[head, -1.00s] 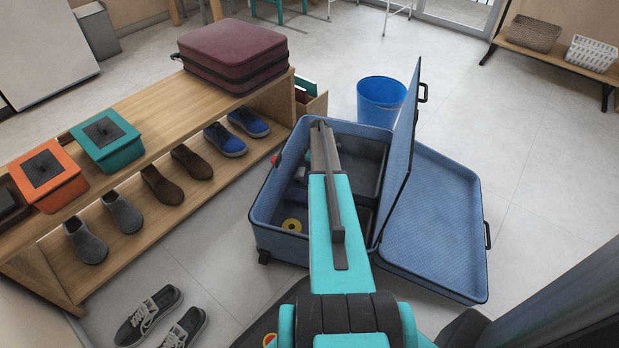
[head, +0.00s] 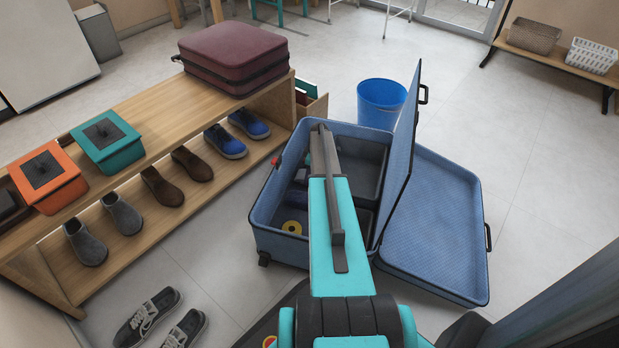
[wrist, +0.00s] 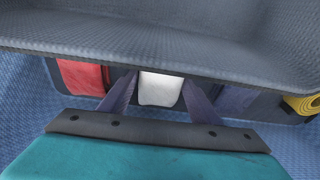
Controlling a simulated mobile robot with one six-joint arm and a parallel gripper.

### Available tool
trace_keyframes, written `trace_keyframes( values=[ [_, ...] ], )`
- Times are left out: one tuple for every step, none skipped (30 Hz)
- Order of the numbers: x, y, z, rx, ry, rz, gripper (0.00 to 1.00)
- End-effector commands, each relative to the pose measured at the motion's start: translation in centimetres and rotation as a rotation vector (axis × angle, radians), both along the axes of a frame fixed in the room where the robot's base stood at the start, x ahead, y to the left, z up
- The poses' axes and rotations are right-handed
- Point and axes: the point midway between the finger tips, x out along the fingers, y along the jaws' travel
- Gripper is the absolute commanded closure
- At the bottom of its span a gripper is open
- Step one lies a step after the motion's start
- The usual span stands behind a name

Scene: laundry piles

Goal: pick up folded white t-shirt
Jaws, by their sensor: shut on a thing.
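In the wrist view the folded white t-shirt (wrist: 161,89) is between the two fingers of my gripper (wrist: 158,92). The gripper is shut on it, with one finger at each side. The shirt's upper end is hidden behind a grey-blue textured panel (wrist: 165,35) across the top. In the head view my arm reaches into the open blue suitcase (head: 278,247) and hides both the gripper and the shirt.
A red folded item (wrist: 82,76) lies left of the shirt, a dark blue item (wrist: 236,98) right. A yellow roll (head: 292,227) is in the suitcase's near left corner. The suitcase's upright panel (head: 400,160) stands close right of my arm. A wooden shoe bench (head: 150,100) stands left.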

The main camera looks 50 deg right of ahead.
Motion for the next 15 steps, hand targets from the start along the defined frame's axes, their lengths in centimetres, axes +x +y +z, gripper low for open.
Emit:
trace_keyframes(
  values=[
    [0.0, 0.0, 0.0, 0.0, 0.0, 0.0, 0.69],
    [0.0, 0.0, 0.0, 0.0, 0.0, 0.0, 0.69],
    [0.0, 0.0, 0.0, 0.0, 0.0, 0.0, 0.69],
    [0.0, 0.0, 0.0, 0.0, 0.0, 0.0, 0.69],
    [0.0, 0.0, 0.0, 0.0, 0.0, 0.0, 0.69],
    [0.0, 0.0, 0.1, 0.0, 0.0, 0.0, 0.69],
    [0.0, 0.0, 0.2, 0.0, 0.0, 0.0, 0.69],
    [0.0, 0.0, 0.3, 0.0, 0.0, 0.0, 0.69],
    [0.0, 0.0, 0.5, -0.001, 0.0, 0.0, 0.69],
    [0.0, 0.0, 0.6, -0.001, 0.0, 0.0, 0.69],
    [0.0, 0.0, 0.9, -0.001, 0.0, 0.0, 0.69],
    [0.0, -0.1, 1.2, 0.0, -0.001, 0.0, 0.69],
    [0.0, 0.0, 1.5, 0.0, -0.001, 0.0, 0.69],
    [0.0, 0.0, 1.9, 0.0, -0.001, 0.0, 0.69],
    [0.0, 0.0, 2.4, -0.001, 0.0, 0.0, 0.69]
  ],
)
